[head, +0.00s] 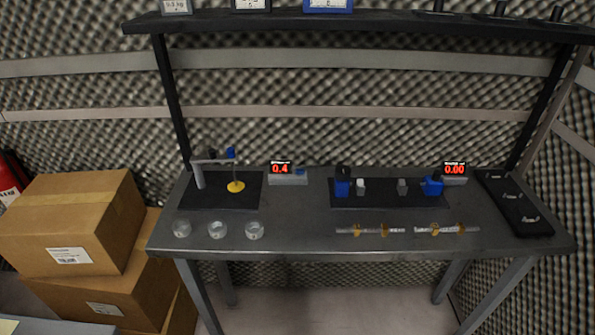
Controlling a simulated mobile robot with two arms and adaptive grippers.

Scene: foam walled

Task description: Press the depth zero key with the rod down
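On the left of the bench, a dark mat bears a small stand with a grey post and side arm (212,161). A thin upright rod (236,172) with a blue top (231,153) stands at the arm's end. Its lower end meets a yellow disc (236,187); the exact contact is too small to tell. Right of the mat, a grey box carries a red display (281,168) reading 0.4, with a small blue key (300,171) beside it. The key's label is not legible. Neither of my grippers is in view.
Several glass dishes (217,230) line the bench's (300,215) front left. A second mat holds blue and grey fixtures (402,187) near a display (454,169) reading 0.00. Two marked rods (370,230) lie in front. A black tray (515,205) is at right; boxes (75,220) stand left.

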